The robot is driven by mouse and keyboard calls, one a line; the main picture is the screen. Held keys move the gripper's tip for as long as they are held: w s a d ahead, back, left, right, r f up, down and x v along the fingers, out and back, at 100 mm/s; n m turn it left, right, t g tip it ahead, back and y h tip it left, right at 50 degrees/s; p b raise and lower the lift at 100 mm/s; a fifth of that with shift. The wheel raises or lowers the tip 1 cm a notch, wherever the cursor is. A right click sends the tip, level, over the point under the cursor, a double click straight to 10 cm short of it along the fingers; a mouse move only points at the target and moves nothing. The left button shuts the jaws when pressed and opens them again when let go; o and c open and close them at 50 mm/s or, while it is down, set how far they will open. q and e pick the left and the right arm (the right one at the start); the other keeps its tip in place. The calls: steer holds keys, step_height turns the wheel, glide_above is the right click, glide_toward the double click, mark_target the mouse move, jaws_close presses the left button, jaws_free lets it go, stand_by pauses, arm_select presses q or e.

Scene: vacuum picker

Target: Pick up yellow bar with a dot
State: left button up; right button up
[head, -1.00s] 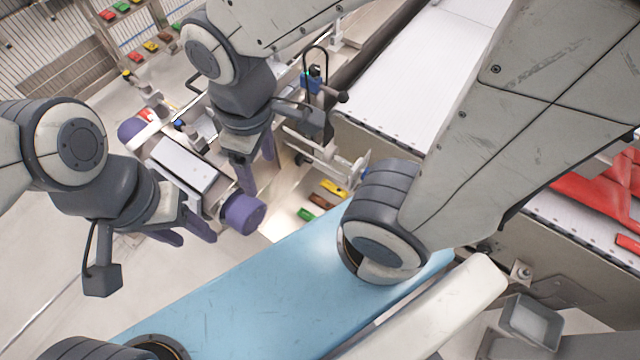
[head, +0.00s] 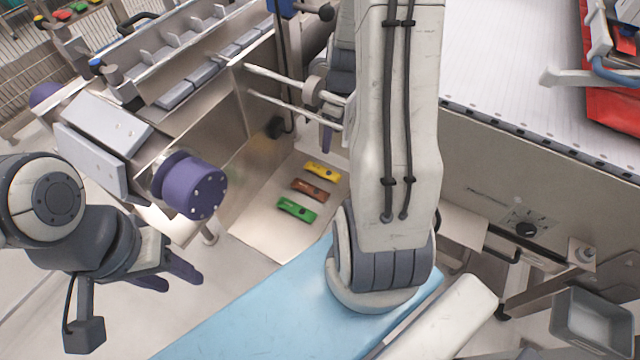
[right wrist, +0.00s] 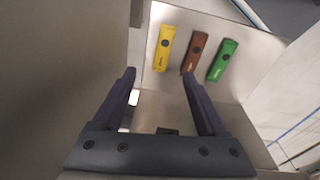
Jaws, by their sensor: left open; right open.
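The yellow bar with a dark dot (head: 322,171) lies on a metal tray (head: 252,228) in the head view, at the far end of a row of bars. In the right wrist view the yellow bar (right wrist: 163,60) lies ahead of the fingertips, between them sideways. My right gripper (right wrist: 159,76) is open and empty, apart from the bars. In the head view my right arm hides most of it; one purple finger shows. My left gripper (head: 180,278) is open and empty at the left, away from the tray.
A brown bar (head: 310,190) and a green bar (head: 297,210) lie beside the yellow one, each with a dark dot. A machine with a purple roller (head: 194,188) stands left of the tray. A white conveyor (head: 500,60) is at the right.

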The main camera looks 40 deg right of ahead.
steer(key=m+b, duration=0.1)
steer(key=b, duration=0.1)
glide_above(323, 170)
steer(key=f, duration=0.8)
steer(key=shift+s+d, duration=0.2)
steer(key=shift+d, duration=0.1)
steer(key=f, duration=0.2)
steer(key=f+b, duration=0.1)
steer(key=f, duration=0.2)
steer(key=shift+w+a+f+b, duration=0.1)
steer(key=shift+a+f+b, duration=0.2)
steer(key=shift+b, duration=0.1)
arm_select(q)
step_height(323, 170, down, 5)
steer(key=shift+r+m, duration=0.1)
steer(key=shift+m, duration=1)
arm_select(e)
jaws_close()
